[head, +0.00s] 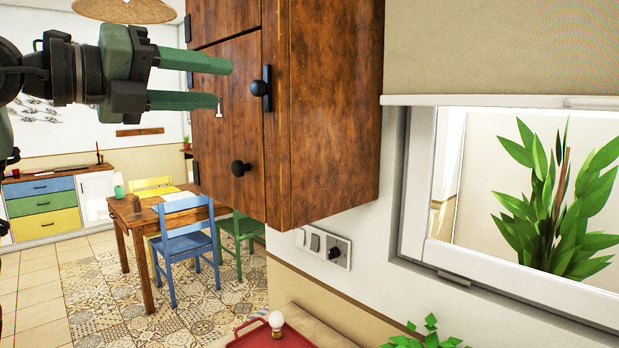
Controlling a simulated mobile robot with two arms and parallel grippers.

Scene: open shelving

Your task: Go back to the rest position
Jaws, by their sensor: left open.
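My left gripper (225,84) comes in from the left at the upper left. Its two green fingers point right and stand apart, with nothing between them. The fingertips are in front of the brown wooden wall cabinet (325,110), close to its black door handle (261,88). I cannot tell whether they touch the cabinet. The cabinet doors look closed. My right gripper is not in view.
A window (430,185) with a plant (555,200) is at right. Below are a red tray (295,338) and a light bulb (276,322). A wooden table (135,215) with a blue chair (185,240) stands farther back. Tiled floor there is open.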

